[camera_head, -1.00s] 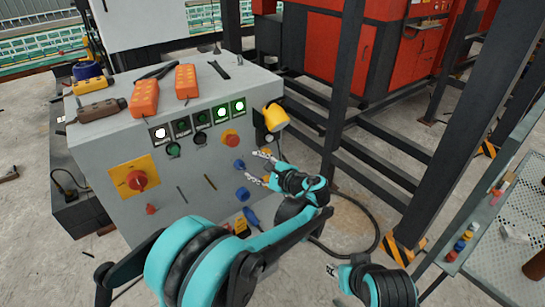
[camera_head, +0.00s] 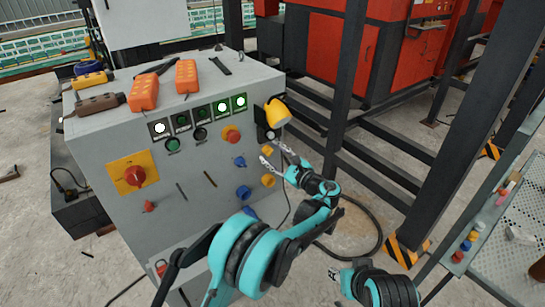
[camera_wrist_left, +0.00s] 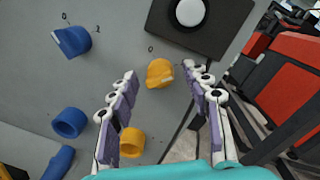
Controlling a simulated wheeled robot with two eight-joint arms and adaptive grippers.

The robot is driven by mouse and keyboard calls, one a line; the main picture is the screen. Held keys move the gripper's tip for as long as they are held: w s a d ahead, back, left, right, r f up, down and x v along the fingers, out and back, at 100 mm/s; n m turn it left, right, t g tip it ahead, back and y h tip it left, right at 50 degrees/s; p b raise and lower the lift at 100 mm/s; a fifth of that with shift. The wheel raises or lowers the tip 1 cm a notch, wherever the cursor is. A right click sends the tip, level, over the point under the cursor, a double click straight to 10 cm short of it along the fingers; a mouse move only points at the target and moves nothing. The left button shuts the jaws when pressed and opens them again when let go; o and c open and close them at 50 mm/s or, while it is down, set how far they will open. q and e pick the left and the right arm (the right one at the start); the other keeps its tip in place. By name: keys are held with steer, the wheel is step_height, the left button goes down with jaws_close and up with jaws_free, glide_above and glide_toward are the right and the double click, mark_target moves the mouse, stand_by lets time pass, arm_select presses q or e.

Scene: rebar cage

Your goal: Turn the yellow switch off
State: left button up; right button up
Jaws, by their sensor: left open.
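The yellow switch (camera_wrist_left: 160,73) is a small rotary knob on the grey cabinet's front, with a "0" mark at its upper left. In the left wrist view it sits between my left gripper's spread fingers (camera_wrist_left: 160,88), nearer their tips, and I see no contact. In the head view the left gripper (camera_head: 274,154) is at the panel's right edge, by the yellow switch (camera_head: 267,150). The left gripper is open and empty. My right gripper (camera_head: 335,273) is low in the head view, away from the cabinet; its fingers are too small to read.
A blue switch (camera_wrist_left: 73,41), a blue socket (camera_wrist_left: 69,122) and a yellow socket (camera_wrist_left: 132,142) are close by. A dark box with a white round button (camera_wrist_left: 189,12) is above. A yellow lamp (camera_head: 277,112) juts from the cabinet's right side. Dark steel posts (camera_head: 348,90) stand to the right.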

arm_select(q)
steer(key=shift+w, duration=0.1)
jaws_close()
steer(key=shift+r+n, duration=0.1)
steer(key=shift+n, duration=0.3)
steer(key=n+p, duration=0.1)
steer(key=n, duration=0.1)
steer(key=shift+a+n, duration=0.1)
steer(key=shift+n, duration=0.3)
steer(key=n+p, duration=0.1)
steer(key=n, duration=0.3)
steer(key=shift+h, duration=0.3)
steer(key=n, duration=0.4)
steer(key=shift+n+p, duration=0.4)
steer(key=n, duration=0.4)
steer(key=shift+n+h, duration=0.3)
steer(key=shift+h, duration=0.1)
